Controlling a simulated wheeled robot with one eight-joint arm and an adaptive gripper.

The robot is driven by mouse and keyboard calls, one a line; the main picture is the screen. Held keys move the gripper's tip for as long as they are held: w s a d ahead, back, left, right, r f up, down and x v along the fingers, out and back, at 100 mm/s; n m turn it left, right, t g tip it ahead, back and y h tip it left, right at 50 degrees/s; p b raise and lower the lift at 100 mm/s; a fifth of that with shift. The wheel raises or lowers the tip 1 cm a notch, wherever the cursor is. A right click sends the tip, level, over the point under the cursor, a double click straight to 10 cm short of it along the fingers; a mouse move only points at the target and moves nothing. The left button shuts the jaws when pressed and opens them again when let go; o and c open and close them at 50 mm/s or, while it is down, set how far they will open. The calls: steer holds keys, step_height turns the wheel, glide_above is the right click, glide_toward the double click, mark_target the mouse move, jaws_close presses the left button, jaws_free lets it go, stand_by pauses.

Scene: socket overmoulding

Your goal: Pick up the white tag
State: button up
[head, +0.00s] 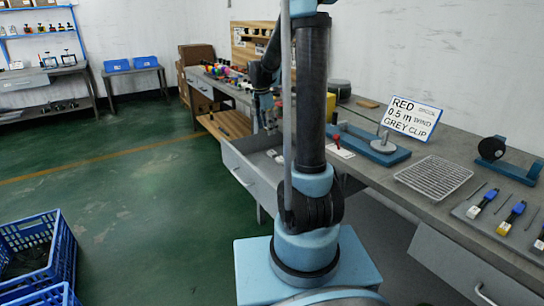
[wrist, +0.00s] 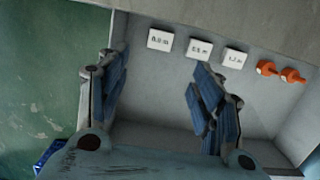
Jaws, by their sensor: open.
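Three white tags lie in a row on the floor of an open grey drawer in the wrist view. The left tag (wrist: 160,39) has print that I cannot read surely, the middle tag (wrist: 199,48) seems to read 0.5 m, and the right tag (wrist: 235,57) seems to read 1.2 m. My gripper (wrist: 158,76) is open and empty, its two blue-padded fingers wide apart and short of the tags in the picture. In the head view my gripper (head: 268,122) hangs over the drawer (head: 240,167), partly behind my arm.
Two orange pieces (wrist: 280,71) lie right of the tags, near the drawer wall. A sign (head: 411,117) on the bench reads RED, 0.5 m, GREY CLIP. A wire rack (head: 434,177) and tools stand on the bench. Blue crates (head: 36,250) stand on the green floor at left.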

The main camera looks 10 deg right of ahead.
glide_above(272, 152)
steer(key=a, duration=0.1)
steer(key=f, duration=0.7)
steer(key=shift+s+a+f, duration=0.15)
steer(key=shift+s+f, duration=0.05)
steer(key=shift+s, duration=0.1)
steer(key=shift+w+d+f, duration=0.1)
steer(key=shift+d+f, duration=0.05)
steer(key=shift+f, duration=0.7)
steer(key=shift+w+d+f, duration=0.1)
steer(key=shift+d+f, duration=0.1)
steer(key=shift+f, duration=0.7)
steer(key=shift+w+d+f, duration=0.1)
steer(key=shift+d+f, duration=0.05)
steer(key=shift+f, duration=0.7)
steer(key=c, duration=0.9)
